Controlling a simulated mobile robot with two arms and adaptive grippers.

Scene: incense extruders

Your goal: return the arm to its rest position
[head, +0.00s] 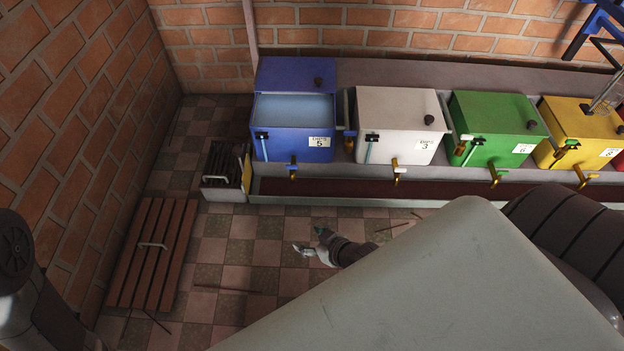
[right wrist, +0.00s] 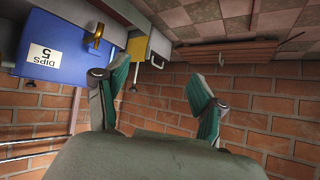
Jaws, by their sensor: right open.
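My right gripper (head: 309,240) is open and empty over the checkered floor, in front of the row of boxes. Its two green-padded fingers stand wide apart with nothing between them in the right wrist view (right wrist: 158,72). My right forearm, large and grey, fills the lower right of the head view and hides much of the floor there. Part of my left arm shows at the lower left edge of the head view, but its gripper is out of frame.
A blue box (head: 285,144) labelled 5, its lid seemingly shifted back, stands beside a white box (head: 391,142), a green box (head: 505,153) and a yellow box (head: 581,145). A slatted wooden panel (head: 160,254) lies near the left brick wall. Thin sticks (head: 227,290) lie on the floor.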

